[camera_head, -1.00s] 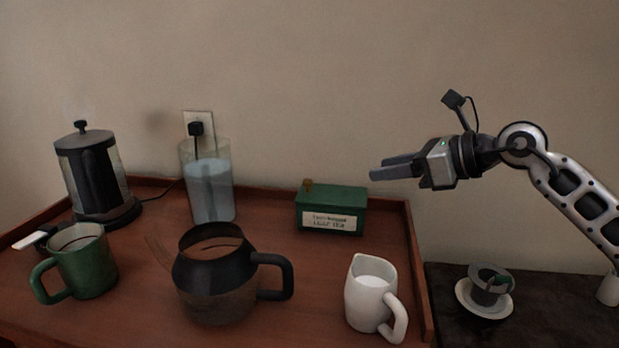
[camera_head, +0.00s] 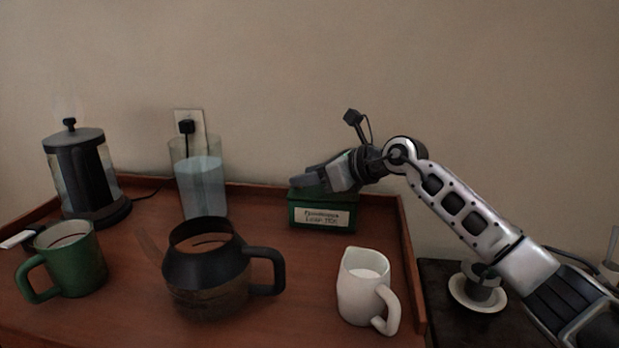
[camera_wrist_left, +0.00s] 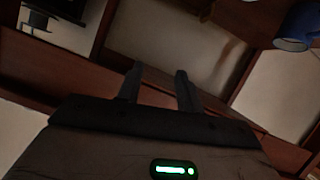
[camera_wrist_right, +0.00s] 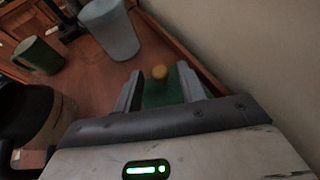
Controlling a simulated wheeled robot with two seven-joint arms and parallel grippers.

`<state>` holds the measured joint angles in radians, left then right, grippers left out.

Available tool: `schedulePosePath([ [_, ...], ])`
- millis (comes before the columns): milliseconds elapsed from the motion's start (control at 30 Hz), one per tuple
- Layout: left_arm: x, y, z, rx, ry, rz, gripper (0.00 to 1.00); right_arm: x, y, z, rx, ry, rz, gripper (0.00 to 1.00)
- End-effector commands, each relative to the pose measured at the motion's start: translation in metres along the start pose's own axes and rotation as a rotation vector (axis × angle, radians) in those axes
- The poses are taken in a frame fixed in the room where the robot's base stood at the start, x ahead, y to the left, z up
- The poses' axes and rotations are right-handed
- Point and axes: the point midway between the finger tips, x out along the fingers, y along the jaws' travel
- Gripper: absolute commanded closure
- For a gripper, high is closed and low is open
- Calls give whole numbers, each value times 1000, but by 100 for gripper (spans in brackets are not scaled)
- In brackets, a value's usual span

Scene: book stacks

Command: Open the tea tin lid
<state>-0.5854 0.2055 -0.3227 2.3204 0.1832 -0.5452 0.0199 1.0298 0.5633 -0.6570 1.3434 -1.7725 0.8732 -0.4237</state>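The green tea tin (camera_head: 322,212) with a white label stands at the back right of the wooden tray. Its lid looks shut in the head view, though my right gripper covers most of its top. My right gripper (camera_head: 308,180) is over the tin, level with its top. In the right wrist view the green lid (camera_wrist_right: 165,90) and its brass knob (camera_wrist_right: 160,72) lie between the two parted fingers (camera_wrist_right: 158,88), which do not appear to touch the knob. My left gripper (camera_wrist_left: 158,85) has its fingers apart with nothing between them; it is outside the head view.
The wooden tray (camera_head: 262,325) has a raised rim. A glass pot (camera_head: 207,270), a white jug (camera_head: 362,290), a green mug (camera_head: 72,262), a water jar (camera_head: 203,190) and a French press (camera_head: 84,175) stand around. A cup on a saucer (camera_head: 478,302) is at right.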

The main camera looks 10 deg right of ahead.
Motion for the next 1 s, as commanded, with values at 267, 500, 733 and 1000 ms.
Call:
schedulePosePath([
  [267, -1, 2, 0, 3, 0, 6, 64, 3, 0, 0, -1, 0, 0, 60],
  [500, -2, 2, 2, 4, -3, 6, 64, 3, 0, 0, 0, 0, 0, 100],
  [733, -1, 1, 4, 4, -4, 6, 64, 2, 0, 0, 5, -12, 2, 100],
  [1000, 0, 2, 4, 3, 37, 13, 64, -6, -3, 6, 48, -124, 19, 100],
])
